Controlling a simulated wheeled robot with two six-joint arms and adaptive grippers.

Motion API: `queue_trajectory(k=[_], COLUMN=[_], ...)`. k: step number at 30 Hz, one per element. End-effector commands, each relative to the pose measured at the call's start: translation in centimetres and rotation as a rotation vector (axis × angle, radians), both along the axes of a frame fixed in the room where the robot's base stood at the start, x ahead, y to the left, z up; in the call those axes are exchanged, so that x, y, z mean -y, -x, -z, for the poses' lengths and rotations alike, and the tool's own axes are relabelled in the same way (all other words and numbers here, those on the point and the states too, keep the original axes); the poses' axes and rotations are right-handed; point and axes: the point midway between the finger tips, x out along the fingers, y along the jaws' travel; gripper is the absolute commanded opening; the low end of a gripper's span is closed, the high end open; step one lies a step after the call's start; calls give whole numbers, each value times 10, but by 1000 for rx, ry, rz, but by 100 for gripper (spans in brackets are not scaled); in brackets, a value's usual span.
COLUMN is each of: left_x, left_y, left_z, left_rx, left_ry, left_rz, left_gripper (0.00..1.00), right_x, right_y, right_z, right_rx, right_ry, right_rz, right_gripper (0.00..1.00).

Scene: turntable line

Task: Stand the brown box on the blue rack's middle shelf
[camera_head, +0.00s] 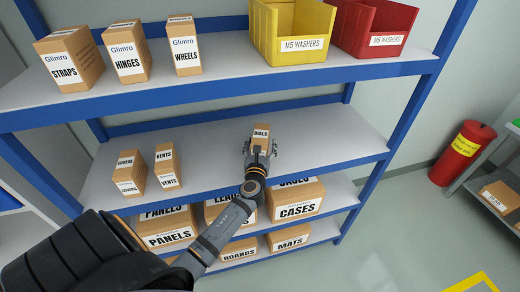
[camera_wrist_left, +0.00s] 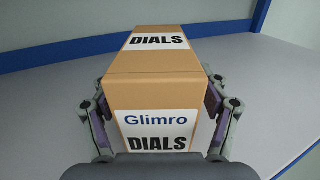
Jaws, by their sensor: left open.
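The brown box labelled DIALS (camera_head: 261,132) stands upright on the middle shelf (camera_head: 325,140) of the blue rack (camera_head: 400,125). My left gripper (camera_head: 260,148) is around the box, one finger on each side. In the left wrist view the box (camera_wrist_left: 158,85) fills the middle, with its Glimro DIALS label facing me. The fingers of the left gripper (camera_wrist_left: 160,115) are open, with a narrow gap visible by the right one. The box's underside is hidden. My right gripper does not show.
Two small boxes, labelled COVERS or similar (camera_head: 130,173) and VENTS (camera_head: 167,167), stand at the shelf's left. The top shelf holds boxes, a yellow bin (camera_head: 290,32) and a red bin (camera_head: 374,25). Large boxes (camera_head: 297,203) sit below. The middle shelf's right part is clear.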

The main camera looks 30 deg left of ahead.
Motion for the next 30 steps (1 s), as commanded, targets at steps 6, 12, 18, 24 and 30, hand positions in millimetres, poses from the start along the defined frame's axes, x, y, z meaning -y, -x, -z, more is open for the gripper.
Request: queue_trajectory(k=[6,12,18,24,30], left_x=[21,41,52,53,53], left_y=[40,81,101,103,103], left_z=[4,3,1,-1,0], left_rx=[-3,-1,0,0,0], left_ry=[6,4,2,0,0], left_rz=[0,-2,-1,-1,-1], left_gripper=[75,75,75,75,75], right_x=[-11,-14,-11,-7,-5], right_y=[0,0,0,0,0], right_z=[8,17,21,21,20], right_rx=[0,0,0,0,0], right_ry=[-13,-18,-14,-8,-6], right_rz=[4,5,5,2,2], right_gripper=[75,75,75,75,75])
